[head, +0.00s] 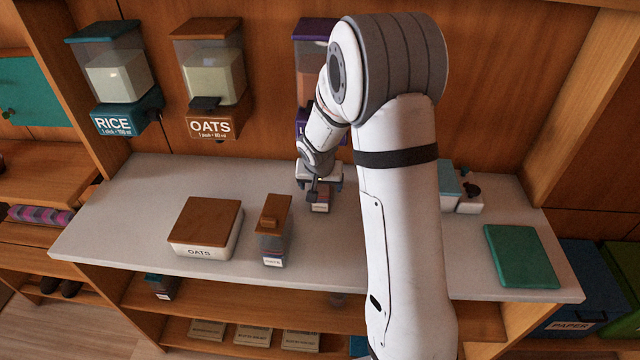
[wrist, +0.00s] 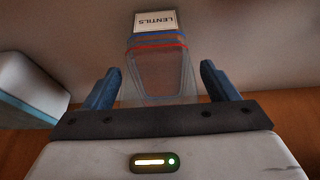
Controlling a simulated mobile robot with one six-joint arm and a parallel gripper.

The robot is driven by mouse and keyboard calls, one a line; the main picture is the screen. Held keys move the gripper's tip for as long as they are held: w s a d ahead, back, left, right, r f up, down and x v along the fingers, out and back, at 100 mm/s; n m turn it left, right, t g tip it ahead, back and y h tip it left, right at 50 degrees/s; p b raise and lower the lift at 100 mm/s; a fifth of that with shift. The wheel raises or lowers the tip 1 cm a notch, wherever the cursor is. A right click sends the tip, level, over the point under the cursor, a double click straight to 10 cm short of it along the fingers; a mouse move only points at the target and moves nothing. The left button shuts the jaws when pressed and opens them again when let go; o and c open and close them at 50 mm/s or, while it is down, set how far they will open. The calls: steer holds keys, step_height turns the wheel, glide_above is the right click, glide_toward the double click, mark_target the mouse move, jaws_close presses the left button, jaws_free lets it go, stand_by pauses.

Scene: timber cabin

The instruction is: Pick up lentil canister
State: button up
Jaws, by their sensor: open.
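The lentil canister (wrist: 155,75) is a clear container with blue and red bands and a white LENTILS label, upside down in the wrist view. In the head view it appears as a small canister (head: 320,204) on the pale counter, below my gripper and partly hidden by it. My gripper (head: 319,187) is open. In the wrist view its two blue fingers (wrist: 157,72) stand on either side of the canister, with a visible gap on each side. I cannot tell how deep the canister sits between them.
An OATS box (head: 205,228) and a brown-lidded canister (head: 273,230) stand left of my gripper on the counter (head: 120,215). Wall dispensers for RICE (head: 118,75) and OATS (head: 215,65) hang behind, with a purple one partly hidden by my arm. A green board (head: 522,256) lies at right.

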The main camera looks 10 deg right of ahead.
steer(key=shift+f, duration=0.2)
steer(key=shift+c, duration=0.6)
steer(key=c, duration=1.2)
steer(key=shift+r, duration=0.1)
steer(key=shift+c, duration=0.9)
steer(key=shift+w, duration=0.1)
